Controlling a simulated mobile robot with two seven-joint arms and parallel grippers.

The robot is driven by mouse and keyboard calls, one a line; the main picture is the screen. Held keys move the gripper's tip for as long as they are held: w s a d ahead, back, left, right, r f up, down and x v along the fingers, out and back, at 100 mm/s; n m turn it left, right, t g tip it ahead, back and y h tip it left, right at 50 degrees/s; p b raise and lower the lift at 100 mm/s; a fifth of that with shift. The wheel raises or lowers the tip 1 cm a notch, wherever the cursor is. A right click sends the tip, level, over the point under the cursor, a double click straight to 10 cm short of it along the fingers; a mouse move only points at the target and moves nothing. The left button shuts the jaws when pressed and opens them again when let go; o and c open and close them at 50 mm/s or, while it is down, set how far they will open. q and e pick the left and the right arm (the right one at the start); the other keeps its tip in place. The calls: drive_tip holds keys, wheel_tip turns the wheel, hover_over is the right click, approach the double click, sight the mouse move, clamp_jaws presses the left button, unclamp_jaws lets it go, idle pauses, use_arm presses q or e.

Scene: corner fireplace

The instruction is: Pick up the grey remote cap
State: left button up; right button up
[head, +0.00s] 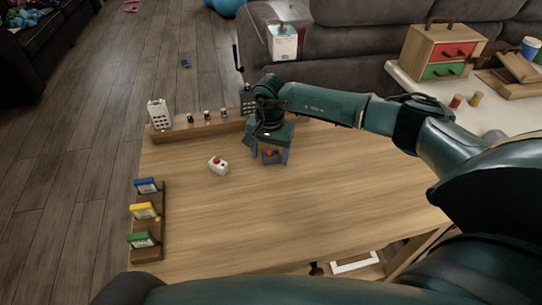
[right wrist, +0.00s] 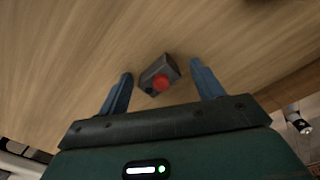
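The grey remote cap (head: 270,157) is a small dark grey block with a red button on the wooden table. In the right wrist view the grey remote cap (right wrist: 152,82) lies a little turned, near the fingertips. My right gripper (head: 270,161) is over it, pointing down. In the right wrist view my right gripper (right wrist: 162,80) is open, one blue finger on each side of the cap, with gaps on both sides. Whether the fingers reach down to its height I cannot tell. A similar white cap with a red button (head: 219,167) lies to the left. My left gripper is not in view.
On the table (head: 290,215), a rack with a white remote (head: 159,114) and small pieces stands along the back. A holder with blue, yellow and green items (head: 146,252) is at the left edge. The table's middle and front are clear.

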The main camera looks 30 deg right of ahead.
drive_tip(key=c, duration=0.8)
drive_tip(key=shift+o, duration=0.2)
drive_tip(key=shift+r, duration=0.1)
